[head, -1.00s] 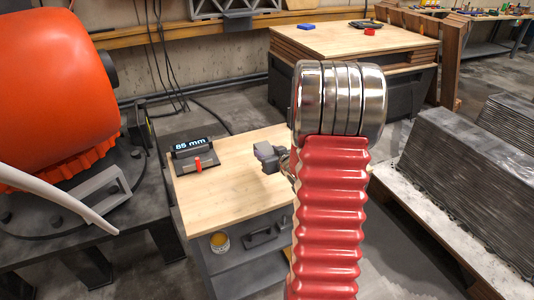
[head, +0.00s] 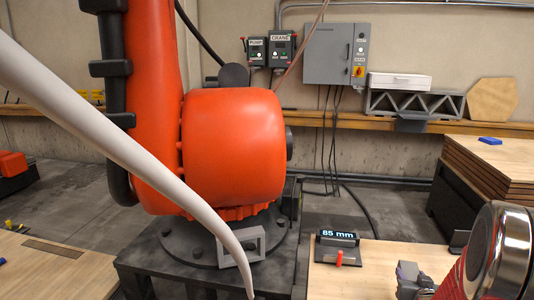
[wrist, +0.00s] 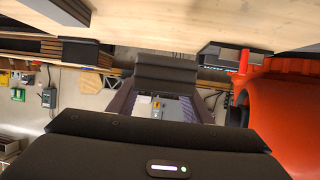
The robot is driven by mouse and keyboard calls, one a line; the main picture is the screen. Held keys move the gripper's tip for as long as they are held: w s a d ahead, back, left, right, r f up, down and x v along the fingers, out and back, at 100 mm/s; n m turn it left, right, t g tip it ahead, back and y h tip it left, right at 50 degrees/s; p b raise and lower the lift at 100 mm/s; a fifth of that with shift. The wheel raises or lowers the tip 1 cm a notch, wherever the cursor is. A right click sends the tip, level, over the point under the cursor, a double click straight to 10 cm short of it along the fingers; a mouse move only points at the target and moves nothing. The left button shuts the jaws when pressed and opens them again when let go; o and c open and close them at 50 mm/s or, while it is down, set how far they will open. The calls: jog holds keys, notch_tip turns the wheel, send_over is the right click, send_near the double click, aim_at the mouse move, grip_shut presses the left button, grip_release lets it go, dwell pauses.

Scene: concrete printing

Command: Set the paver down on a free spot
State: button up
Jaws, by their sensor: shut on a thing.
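My gripper (head: 412,280) shows small and grey at the lower right of the head view, partly cut off by the frame. It is over or beside the front wooden worktable (head: 335,285); the height above it cannot be told. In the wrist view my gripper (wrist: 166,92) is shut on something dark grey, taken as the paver. I cannot clearly separate the paver from the dark fingers. The worktable (wrist: 200,20) crosses the top of the wrist view, apart from the gripper. Its left part in the head view is bare in front of the display.
An 85 mm display (head: 338,238) with a red piece stands on the worktable's back. A big orange robot (head: 235,150) with a pale hose (head: 130,130) stands to the left. Another wooden table (head: 90,275) is at lower left. Stacked boards (head: 490,170) stand at the right.

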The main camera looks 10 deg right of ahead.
jog(key=w+a+r+n+y, duration=0.2)
jog(key=w+a, duration=0.1)
jog(key=a, duration=1.4)
jog(key=w+a+r+n+t+y, duration=0.1)
jog(key=w+a+r+n+y, duration=0.1)
jog(key=a, duration=1.5)
jog(key=shift+w+a+r+y, duration=0.2)
jog(key=shift+w+r+y, duration=0.3)
jog(key=shift+w, duration=0.2)
jog(key=shift+f, duration=0.15)
jog(key=s+f, duration=0.5)
jog(key=f, duration=0.1)
jog(key=w+r+m+h, duration=0.1)
jog(key=w+r+h, duration=0.1)
jog(key=r, duration=0.6)
jog(key=w+r+m+h, duration=0.2)
jog(key=w+r, duration=0.3)
jog(key=r, duration=0.3)
jog(key=shift+w+r, duration=0.15)
jog(key=shift+w, duration=0.1)
